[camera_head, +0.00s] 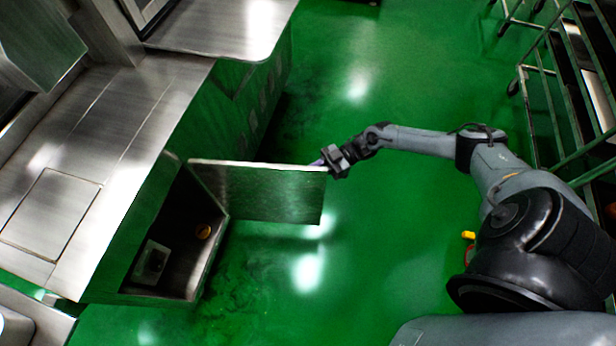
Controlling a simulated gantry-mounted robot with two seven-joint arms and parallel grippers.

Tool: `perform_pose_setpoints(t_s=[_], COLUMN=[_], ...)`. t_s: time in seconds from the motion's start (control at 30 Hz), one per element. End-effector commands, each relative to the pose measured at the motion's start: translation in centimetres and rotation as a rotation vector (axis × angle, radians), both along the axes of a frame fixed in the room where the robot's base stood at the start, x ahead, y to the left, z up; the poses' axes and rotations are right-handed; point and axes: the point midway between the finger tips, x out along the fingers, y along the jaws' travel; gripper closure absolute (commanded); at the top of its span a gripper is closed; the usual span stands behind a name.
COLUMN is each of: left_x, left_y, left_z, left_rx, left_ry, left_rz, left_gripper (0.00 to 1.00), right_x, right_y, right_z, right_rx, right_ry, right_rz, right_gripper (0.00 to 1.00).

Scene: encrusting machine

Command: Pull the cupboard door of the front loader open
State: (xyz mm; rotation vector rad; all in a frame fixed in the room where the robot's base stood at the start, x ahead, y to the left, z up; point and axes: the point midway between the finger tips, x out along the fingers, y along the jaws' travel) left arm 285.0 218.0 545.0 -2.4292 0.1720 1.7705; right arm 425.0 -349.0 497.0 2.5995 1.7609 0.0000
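The cupboard door (268,193) stands swung open, roughly at a right angle to the cupboard front. Its hinged edge is at the left and its free edge points right, over the floor. The cupboard (195,245) under the steel worktop is open to view. My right gripper (322,161) is at the upper right corner of the door, at its free edge. Its fingertips are small and partly hidden by the door, so I cannot tell whether they grip it or only touch it. My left gripper is not in view.
A light box-like part (151,262) and a round yellow-orange part (204,232) are inside the cupboard. The steel worktop (110,130) runs along the left. A wheeled rack (560,90) stands at the upper right. The green floor (370,240) around the door is clear.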

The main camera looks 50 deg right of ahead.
Motion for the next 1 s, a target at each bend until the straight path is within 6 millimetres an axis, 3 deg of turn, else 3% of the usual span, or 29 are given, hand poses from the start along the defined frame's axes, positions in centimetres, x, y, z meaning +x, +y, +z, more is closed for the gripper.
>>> perform_pose_setpoints(t_s=[0.53, 0.57, 0.63, 1.0], left_x=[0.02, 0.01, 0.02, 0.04], left_y=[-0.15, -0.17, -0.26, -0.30], left_z=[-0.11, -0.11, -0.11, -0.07], left_rx=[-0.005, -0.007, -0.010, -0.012], left_ry=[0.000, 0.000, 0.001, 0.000], left_rz=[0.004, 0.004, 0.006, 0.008], left_gripper=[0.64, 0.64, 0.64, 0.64], right_x=[0.17, 0.17, 0.16, 0.06], right_y=[-0.63, -0.62, -0.61, -0.94], right_z=[-0.01, -0.02, -0.02, -0.02], right_rx=[0.000, 0.000, 0.000, -0.002], right_ry=[0.001, 0.001, 0.001, 0.001], right_rz=[-0.010, -0.009, -0.009, -0.010], right_gripper=[1.00, 0.82, 0.71, 0.69])
